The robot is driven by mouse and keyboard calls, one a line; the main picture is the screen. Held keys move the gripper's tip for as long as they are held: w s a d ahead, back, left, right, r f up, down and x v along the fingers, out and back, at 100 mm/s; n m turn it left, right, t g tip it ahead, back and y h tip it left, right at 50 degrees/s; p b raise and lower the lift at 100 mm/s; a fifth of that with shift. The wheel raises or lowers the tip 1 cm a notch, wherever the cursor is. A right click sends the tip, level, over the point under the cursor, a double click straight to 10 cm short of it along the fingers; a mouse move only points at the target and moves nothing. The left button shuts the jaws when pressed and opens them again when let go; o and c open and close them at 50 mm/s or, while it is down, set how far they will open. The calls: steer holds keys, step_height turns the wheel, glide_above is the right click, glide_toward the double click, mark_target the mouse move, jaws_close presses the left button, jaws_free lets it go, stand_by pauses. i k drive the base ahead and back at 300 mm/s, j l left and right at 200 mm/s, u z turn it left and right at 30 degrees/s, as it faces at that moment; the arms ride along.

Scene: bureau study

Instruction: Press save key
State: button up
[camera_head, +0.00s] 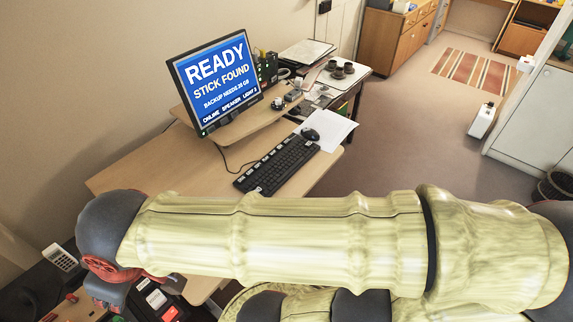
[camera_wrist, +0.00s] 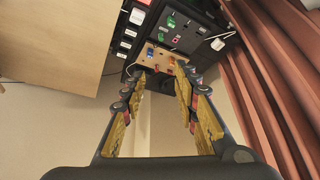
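I cannot make out a key marked save in either view. A dark panel (camera_wrist: 198,36) with a column of white keys (camera_wrist: 130,32), a green part (camera_wrist: 171,22) and a pink part (camera_wrist: 176,38) lies beyond my gripper in the wrist view. In the head view, a dark unit with white and red labels (camera_head: 170,313) shows at the lower left, partly behind my arm. My gripper (camera_wrist: 160,78) is open and empty, its fingers pointing toward a small wooden board (camera_wrist: 164,57) by the panel. The monitor (camera_head: 217,82) reads "READY, STICK FOUND".
The desk (camera_head: 150,165) carries a black keyboard (camera_head: 275,165), a mouse (camera_head: 310,134) and white paper (camera_head: 335,128). A calculator-like device (camera_head: 61,258) is at the lower left. In the wrist view, a wooden surface (camera_wrist: 50,40) is at left and a reddish curtain (camera_wrist: 262,85) at right.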

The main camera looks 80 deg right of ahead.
mark_target(242, 178)
steer(key=z, duration=2.65)
